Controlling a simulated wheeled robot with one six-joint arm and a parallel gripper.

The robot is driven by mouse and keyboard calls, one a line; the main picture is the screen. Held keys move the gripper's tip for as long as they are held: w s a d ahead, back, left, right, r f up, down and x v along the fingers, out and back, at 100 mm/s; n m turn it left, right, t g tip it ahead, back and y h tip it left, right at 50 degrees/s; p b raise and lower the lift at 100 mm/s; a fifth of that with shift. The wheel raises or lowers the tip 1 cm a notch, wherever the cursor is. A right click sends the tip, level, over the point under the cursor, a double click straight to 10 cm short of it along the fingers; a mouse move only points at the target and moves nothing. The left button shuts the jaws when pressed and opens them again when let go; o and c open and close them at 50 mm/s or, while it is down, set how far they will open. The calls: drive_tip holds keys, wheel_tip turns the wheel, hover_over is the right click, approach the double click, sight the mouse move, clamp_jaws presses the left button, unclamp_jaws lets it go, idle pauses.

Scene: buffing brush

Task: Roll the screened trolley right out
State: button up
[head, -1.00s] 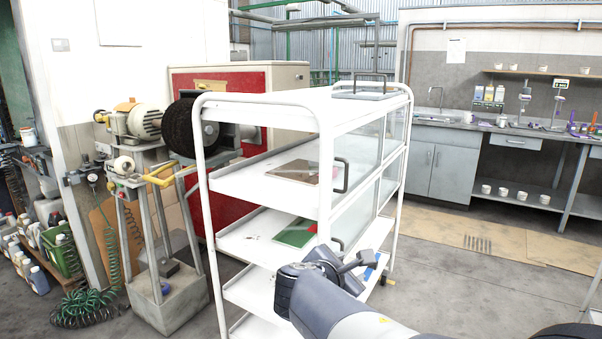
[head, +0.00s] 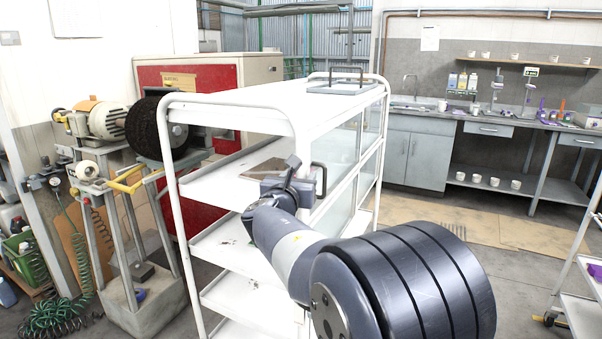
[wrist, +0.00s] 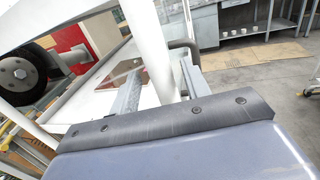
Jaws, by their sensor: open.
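The white screened trolley (head: 233,112) stands in the middle of the head view, with several shelves, a tubular frame and clear screens (head: 343,150) along its right side. A dark curved handle (head: 321,179) is at its near right corner; it also shows in the wrist view (wrist: 188,46). My gripper (head: 290,176) is open in front of that near right corner, close to the handle. In the wrist view, a white trolley post (wrist: 150,50) appears between my gripper's fingers (wrist: 160,84). I cannot tell whether they touch it. My arm hides part of the lower shelves.
A buffing machine with a dark round brush (head: 158,127) stands close to the trolley's left, before a red cabinet (head: 225,140). A grey-handled plate (head: 343,82) lies on the trolley top. A counter (head: 425,150) lines the back. Another trolley (head: 580,300) is at right; floor between is clear.

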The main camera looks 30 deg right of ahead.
drive_tip(key=shift+x, duration=1.25)
drive_tip(key=shift+c, duration=0.5)
clamp_jaws()
